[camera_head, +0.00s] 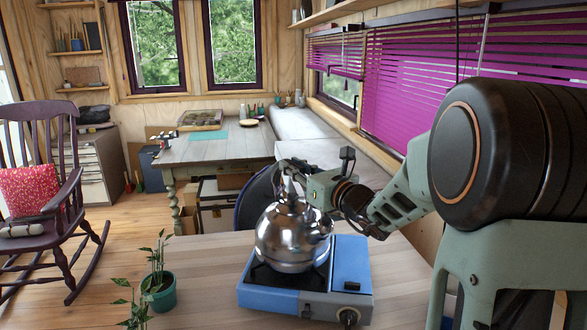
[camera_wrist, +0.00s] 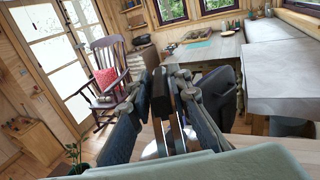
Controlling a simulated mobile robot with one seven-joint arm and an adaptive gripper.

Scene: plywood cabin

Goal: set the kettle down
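The shiny metal kettle (camera_head: 290,238) is upright at the blue camping stove (camera_head: 262,296), over its burner. I cannot tell whether its base touches the burner or hangs just above it. My gripper (camera_head: 290,176) is at the top of the kettle, at its handle, coming from the right. In the wrist view my gripper's fingers (camera_wrist: 170,88) close in on the dark handle (camera_wrist: 159,100) from both sides. Part of the shiny kettle body (camera_wrist: 152,150) shows below between the fingers, and the rest is hidden.
The stove stands on a wooden table (camera_head: 205,275). A potted plant (camera_head: 160,290) stands left of the stove, with more leaves at the front edge. A dark round chair back (camera_head: 256,200) is behind the kettle. Bare tabletop lies between plant and stove.

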